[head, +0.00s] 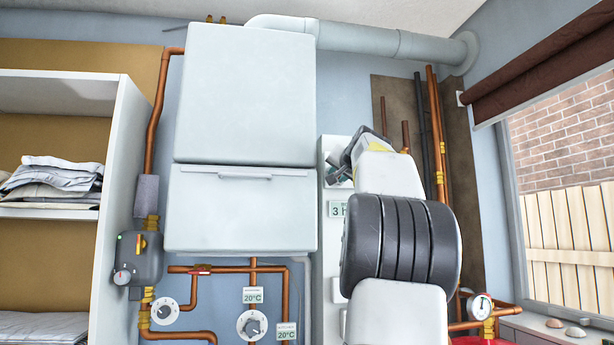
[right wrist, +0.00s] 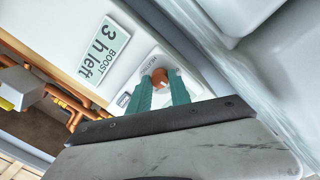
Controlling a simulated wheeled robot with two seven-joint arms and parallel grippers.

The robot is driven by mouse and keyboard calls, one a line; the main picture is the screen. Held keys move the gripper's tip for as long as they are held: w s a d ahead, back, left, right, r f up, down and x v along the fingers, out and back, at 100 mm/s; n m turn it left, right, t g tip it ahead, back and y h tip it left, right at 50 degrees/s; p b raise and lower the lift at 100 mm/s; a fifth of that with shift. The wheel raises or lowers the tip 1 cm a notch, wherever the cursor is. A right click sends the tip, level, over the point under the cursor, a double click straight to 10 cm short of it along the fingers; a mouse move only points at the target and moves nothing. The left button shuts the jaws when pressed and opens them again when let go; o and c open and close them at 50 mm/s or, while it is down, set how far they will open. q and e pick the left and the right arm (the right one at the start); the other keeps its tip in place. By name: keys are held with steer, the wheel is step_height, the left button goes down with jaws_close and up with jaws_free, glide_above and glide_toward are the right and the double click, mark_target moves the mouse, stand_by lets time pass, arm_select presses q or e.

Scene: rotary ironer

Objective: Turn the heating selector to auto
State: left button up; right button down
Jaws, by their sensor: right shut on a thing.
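The heating selector is a round copper-orange knob (right wrist: 160,78) on a white plate (right wrist: 150,62) with small lettering, in the right wrist view. The lettering is too small to read clearly. My right gripper (right wrist: 162,86) has its two teal fingers on either side of the knob and is shut on it. In the head view my right gripper (head: 338,172) reaches the tall white panel (head: 328,250) beside the boiler; the knob is hidden there behind the gripper and arm. My left gripper is in neither view.
A display reading "BOOST 3 h left" (right wrist: 104,48) sits beside the selector. The white boiler (head: 245,110) stands left of the panel. Copper pipes (head: 438,130) run up the wall at right. Shelves with folded cloths (head: 50,185) stand at far left.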

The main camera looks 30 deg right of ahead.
steer(key=shift+m, duration=0.7)
steer(key=c, duration=1.2)
jaws_free()
steer(key=shift+s, duration=0.1)
steer(key=v, duration=0.7)
steer(key=shift+s+a, duration=0.15)
steer(key=shift+s, duration=0.15)
